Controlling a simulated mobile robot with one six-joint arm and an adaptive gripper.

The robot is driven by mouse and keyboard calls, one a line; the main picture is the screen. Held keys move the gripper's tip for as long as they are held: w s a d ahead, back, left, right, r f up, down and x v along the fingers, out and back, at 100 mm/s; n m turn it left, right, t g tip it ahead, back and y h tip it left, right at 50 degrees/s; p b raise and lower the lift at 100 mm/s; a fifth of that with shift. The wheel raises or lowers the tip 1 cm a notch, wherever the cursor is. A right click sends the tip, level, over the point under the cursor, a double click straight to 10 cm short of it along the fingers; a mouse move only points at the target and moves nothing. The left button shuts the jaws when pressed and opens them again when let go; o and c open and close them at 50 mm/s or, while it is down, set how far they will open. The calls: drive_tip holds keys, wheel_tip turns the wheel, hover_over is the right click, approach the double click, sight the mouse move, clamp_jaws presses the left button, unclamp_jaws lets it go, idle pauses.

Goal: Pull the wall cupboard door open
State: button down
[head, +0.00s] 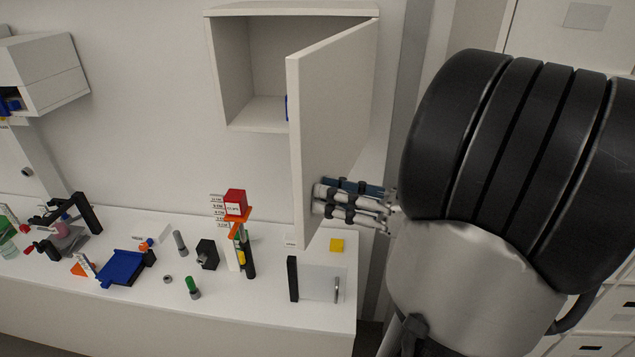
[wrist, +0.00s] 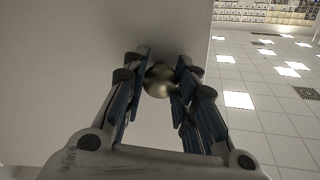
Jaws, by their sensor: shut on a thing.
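The wall cupboard (head: 235,70) hangs on the back wall with its door (head: 335,110) swung well out on its right side, so part of the inside shows. A sliver of a blue thing (head: 288,107) shows inside, mostly hidden by the door. My gripper (head: 322,200) is at the lower part of the door's outer face. In the wrist view, my gripper (wrist: 159,85) has its fingers on both sides of a round metal knob (wrist: 159,80) and is shut on it. The door's face (wrist: 60,60) fills the left of that view.
Another cabinet (head: 45,75) hangs at the left. My arm fills the right.

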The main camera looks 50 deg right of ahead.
drive_tip(key=shift+s+d+r, duration=0.1)
drive_tip(key=shift+s, duration=0.1)
drive_tip(key=c, duration=1.3)
unclamp_jaws()
drive_tip(key=v, duration=1.2)
